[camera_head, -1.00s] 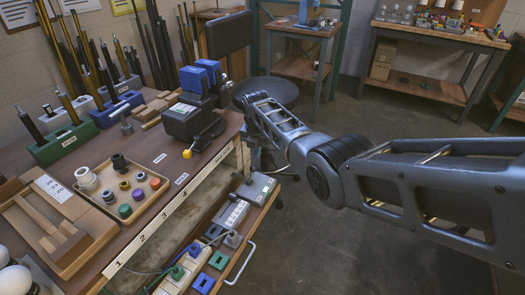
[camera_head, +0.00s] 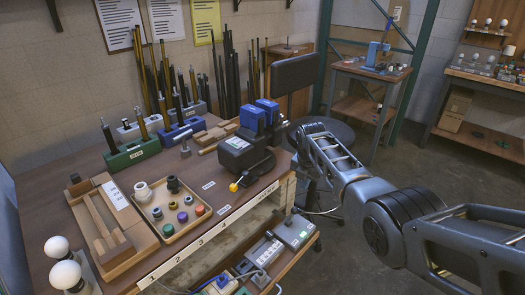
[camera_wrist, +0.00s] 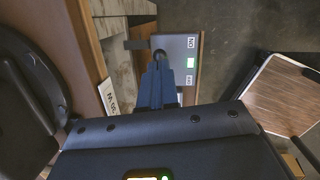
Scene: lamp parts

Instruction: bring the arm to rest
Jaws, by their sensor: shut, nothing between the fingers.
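My gripper (camera_wrist: 157,82) shows in the wrist view with its dark blue fingers together and nothing between them. It is above a grey box with a green display (camera_wrist: 178,48); the gap between them cannot be judged. In the head view my arm reaches in from the right, beside the bench's right end, and the fingertips cannot be made out there.
The workbench (camera_head: 231,206) holds a parts tray (camera_head: 163,234), a wooden fixture (camera_head: 99,222), white bulbs (camera_head: 66,275), rod holders (camera_head: 130,154) and a dark machine (camera_head: 245,150). A black stool (camera_head: 335,134) stands close behind my arm. Open floor (camera_head: 350,255) lies right of the bench.

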